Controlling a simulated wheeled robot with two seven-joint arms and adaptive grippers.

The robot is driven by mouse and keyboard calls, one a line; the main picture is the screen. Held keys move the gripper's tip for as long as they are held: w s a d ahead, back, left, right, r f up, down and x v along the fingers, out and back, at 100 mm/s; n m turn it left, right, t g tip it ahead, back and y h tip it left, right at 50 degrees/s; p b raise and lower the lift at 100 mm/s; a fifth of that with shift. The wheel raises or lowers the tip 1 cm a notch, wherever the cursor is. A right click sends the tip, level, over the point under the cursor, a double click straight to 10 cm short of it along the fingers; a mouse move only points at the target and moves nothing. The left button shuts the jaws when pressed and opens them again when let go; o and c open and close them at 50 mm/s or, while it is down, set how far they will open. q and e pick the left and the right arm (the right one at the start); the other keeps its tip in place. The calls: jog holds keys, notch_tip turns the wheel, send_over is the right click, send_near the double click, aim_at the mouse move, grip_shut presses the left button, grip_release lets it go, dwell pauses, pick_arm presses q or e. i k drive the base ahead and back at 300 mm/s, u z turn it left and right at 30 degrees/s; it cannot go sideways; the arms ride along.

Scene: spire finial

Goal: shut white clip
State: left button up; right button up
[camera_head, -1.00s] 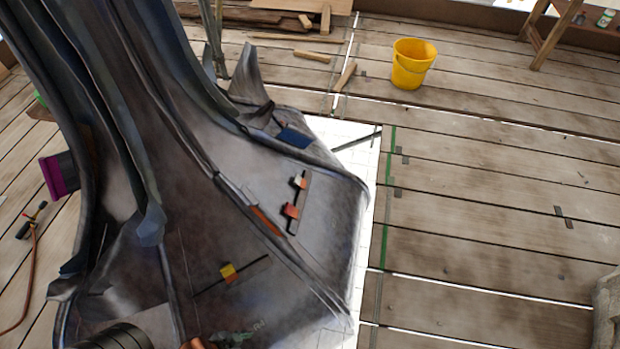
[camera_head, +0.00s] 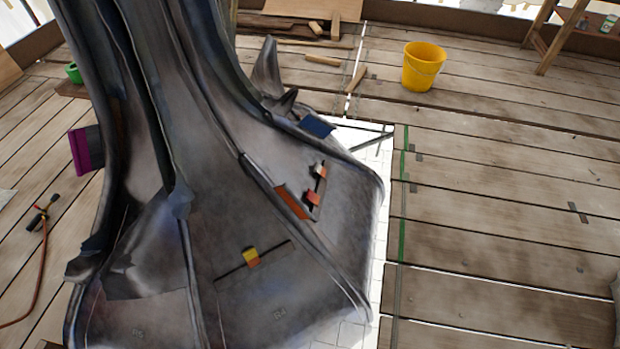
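The dark grey metal spire base fills the left and middle of the head view. On its right face, a clip with a white top part (camera_head: 318,170) sits at the upper end of a dark slot. A red-orange clip (camera_head: 313,198) sits just below it on the same slot. A yellow and orange clip (camera_head: 251,257) sits on another dark strip on the front face. The clips are too small to tell whether each is open or shut. Neither of my grippers is in view.
A yellow bucket (camera_head: 423,66) stands on the wooden plank deck behind. Loose timber pieces (camera_head: 323,60) lie at the back. A torch with a red hose (camera_head: 41,217) lies at left. A purple-edged flap (camera_head: 86,149) sticks out left. The deck at right is mostly clear.

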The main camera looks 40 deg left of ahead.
aim_at(319, 169)
jog(key=z, duration=0.6)
jog(key=i, duration=1.45)
jog(key=u, duration=0.6)
jog(key=i, duration=0.8)
jog(key=u, duration=0.75)
